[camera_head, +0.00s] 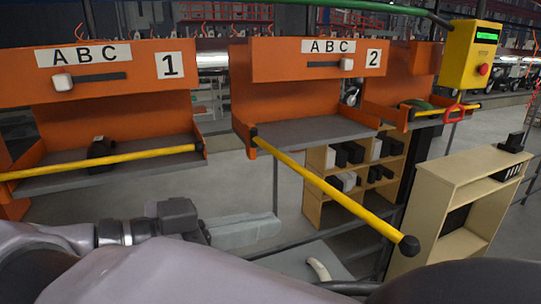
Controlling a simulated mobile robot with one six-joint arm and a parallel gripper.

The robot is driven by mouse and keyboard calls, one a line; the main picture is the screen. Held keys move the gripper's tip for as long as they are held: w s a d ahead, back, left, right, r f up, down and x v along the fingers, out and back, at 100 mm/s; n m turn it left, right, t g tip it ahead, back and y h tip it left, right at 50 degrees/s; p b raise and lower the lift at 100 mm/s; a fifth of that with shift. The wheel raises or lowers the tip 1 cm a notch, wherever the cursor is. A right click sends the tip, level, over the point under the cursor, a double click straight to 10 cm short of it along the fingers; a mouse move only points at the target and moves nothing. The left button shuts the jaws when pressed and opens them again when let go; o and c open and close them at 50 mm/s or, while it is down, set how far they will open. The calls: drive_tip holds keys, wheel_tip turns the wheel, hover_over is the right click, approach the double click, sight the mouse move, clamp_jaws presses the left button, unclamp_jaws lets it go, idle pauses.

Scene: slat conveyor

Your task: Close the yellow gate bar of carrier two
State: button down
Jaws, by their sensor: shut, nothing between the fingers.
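Carrier two (290,68) is an orange carrier with a "2" plate and a grey shelf (318,132). Its yellow gate bar (330,191) is attached at the shelf's left front corner. The bar stands open, swung out toward me and to the right, and ends in a black knob (409,246). My gripper (274,226) is low in the picture, left of the bar and apart from it in the picture. Its grey fingers point right and are shut with nothing between them. The shelf of carrier two looks empty.
Carrier one (95,88) stands at the left, its yellow bar (110,159) across the front and a dark object (100,152) on its shelf. A third orange carrier (395,88) and a yellow control box (474,60) are at the right. Wooden shelving (465,200) stands beyond the knob.

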sight(349, 208)
drive_tip(key=b+x, duration=1.2)
drive_tip(key=x, duration=0.2)
drive_tip(key=shift+w+d+f, duration=0.1)
drive_tip(key=shift+d+f, duration=0.05)
drive_tip(key=shift+f, duration=0.1)
